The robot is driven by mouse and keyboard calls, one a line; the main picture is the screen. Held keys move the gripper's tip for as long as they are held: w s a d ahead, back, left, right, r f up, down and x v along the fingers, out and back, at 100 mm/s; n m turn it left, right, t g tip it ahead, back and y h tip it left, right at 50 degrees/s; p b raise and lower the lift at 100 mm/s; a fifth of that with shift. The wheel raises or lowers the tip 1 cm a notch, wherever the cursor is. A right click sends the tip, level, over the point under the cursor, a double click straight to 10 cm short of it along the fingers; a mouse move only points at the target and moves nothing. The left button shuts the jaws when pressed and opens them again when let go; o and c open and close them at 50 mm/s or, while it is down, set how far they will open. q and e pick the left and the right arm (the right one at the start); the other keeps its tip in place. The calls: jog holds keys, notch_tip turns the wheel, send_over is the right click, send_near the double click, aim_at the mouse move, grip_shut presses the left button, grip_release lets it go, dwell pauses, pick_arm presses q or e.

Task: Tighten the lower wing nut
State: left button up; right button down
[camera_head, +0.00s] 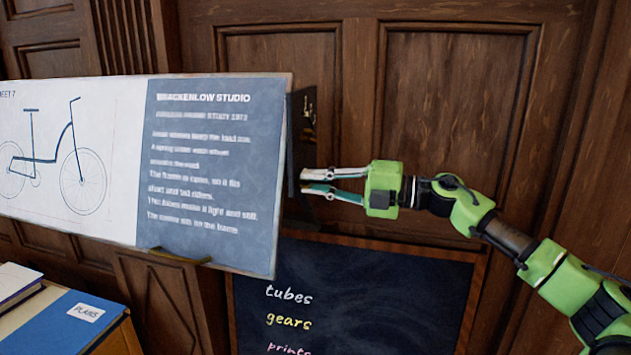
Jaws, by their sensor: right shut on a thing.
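The drafting board (215,170) is tilted, with a bicycle drawing on its white part and a grey text panel at its right end. A dark bracket (301,135) stands behind its right edge, with small brass-coloured hardware near its top. My right gripper (306,182) reaches in from the right at the bracket's lower part. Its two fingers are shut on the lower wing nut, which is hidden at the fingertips. How far the nut is turned cannot be seen. My left gripper is out of view.
A chalkboard (385,290) with coloured words stands below the gripper. A blue book (65,325) labelled "PLANS" lies at the lower left. A brown panelled wall (460,95) is behind; the space above my right arm is clear.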

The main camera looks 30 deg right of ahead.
jog(key=c, duration=2)
grip_release()
jog(key=shift+s+d+f, duration=0.1)
jog(key=shift+s+d+f, duration=0.1)
jog(key=shift+s+d, duration=0.25)
jog(key=shift+v, duration=5.4)
jog(key=shift+a, duration=0.1)
